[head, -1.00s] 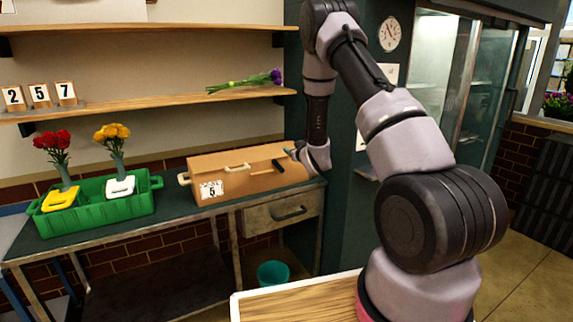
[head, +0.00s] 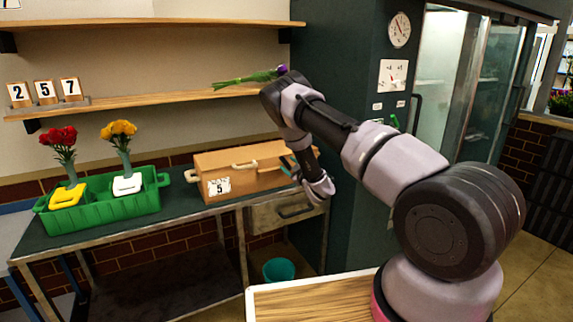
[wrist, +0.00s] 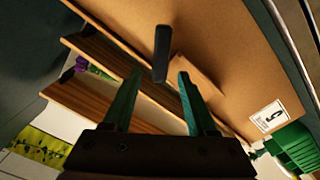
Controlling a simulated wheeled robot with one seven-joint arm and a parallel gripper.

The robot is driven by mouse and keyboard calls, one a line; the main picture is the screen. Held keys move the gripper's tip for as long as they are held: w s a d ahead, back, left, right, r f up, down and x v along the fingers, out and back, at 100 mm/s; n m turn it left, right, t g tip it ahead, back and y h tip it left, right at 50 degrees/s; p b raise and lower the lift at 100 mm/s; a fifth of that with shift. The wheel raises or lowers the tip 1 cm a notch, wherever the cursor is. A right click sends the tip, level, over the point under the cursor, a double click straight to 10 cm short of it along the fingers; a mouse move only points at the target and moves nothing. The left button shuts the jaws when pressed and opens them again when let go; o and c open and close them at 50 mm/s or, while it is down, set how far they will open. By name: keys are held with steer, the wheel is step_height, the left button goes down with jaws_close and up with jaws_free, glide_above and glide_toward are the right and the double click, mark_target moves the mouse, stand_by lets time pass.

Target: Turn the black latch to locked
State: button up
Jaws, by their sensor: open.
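The black latch (wrist: 161,53) shows in the wrist view as a dark bar standing out from the tan box (wrist: 225,45). It lies ahead of my gripper (wrist: 160,76), roughly in line with the gap between the two green fingers. The fingers are apart with nothing held, and I cannot tell whether either touches the latch. In the head view the tan box (head: 222,161) sits on the dark green bench, and my gripper (head: 291,168) is at its right end. The latch cannot be made out there; my gripper and wrist cover that part.
A green crate (head: 100,213) with red and yellow flowers stands left of the box. A shelf (head: 150,99) above holds number cards (head: 45,92) and a purple flower (head: 245,79). A dark green cabinet (head: 350,60) stands close on the right. A teal bucket (head: 279,270) is below.

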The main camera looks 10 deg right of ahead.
mark_target(285, 163)
steer(key=shift+x, duration=1.4)
jaws_close()
steer(key=shift+n, duration=0.8)
steer(key=shift+f, duration=0.1)
jaws_free()
steer(key=shift+s, duration=0.1)
